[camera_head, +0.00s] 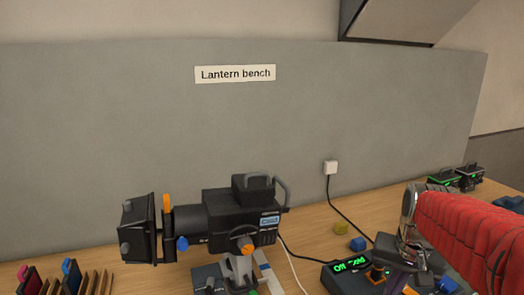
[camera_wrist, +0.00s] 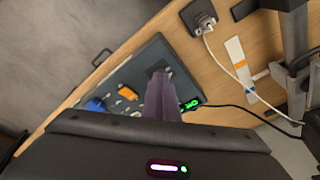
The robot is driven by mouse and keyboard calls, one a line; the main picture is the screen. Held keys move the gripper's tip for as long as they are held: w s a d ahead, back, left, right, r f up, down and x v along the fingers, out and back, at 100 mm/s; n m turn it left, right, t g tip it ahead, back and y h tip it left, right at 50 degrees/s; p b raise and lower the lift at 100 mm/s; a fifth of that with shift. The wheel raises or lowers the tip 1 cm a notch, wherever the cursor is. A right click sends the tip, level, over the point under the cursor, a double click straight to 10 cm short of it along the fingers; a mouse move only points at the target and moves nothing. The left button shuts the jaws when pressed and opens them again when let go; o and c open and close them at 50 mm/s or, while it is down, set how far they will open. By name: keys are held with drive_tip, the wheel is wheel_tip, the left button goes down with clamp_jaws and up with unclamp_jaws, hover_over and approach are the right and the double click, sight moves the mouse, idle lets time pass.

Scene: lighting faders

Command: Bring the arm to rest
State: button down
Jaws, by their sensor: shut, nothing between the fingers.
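My gripper (camera_head: 398,262) is at the lower right in the head view, at the end of my red-sleeved arm, pointing down over a dark fader box (camera_head: 342,278) with a green lit display. In the wrist view my gripper (camera_wrist: 161,85) shows as purplish fingers, shut with nothing between them. The same box (camera_wrist: 140,65) lies beyond them, with an orange and a blue control on its top. The fingers hide part of the box, and I cannot tell whether they touch it.
A black lantern (camera_head: 225,215) stands on the wooden bench left of my gripper. Small blue and yellow blocks (camera_head: 358,244) lie behind the box. A black cable runs up to a white wall socket (camera_head: 331,167). Coloured filters (camera_head: 70,272) stand at the lower left.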

drive_tip(key=s+a+r+n+t, duration=0.1)
drive_tip(key=s+a+n+t, duration=0.2)
drive_tip(key=s+a, duration=1)
drive_tip(key=shift+n, duration=1.1)
drive_tip(key=shift+a, duration=0.1)
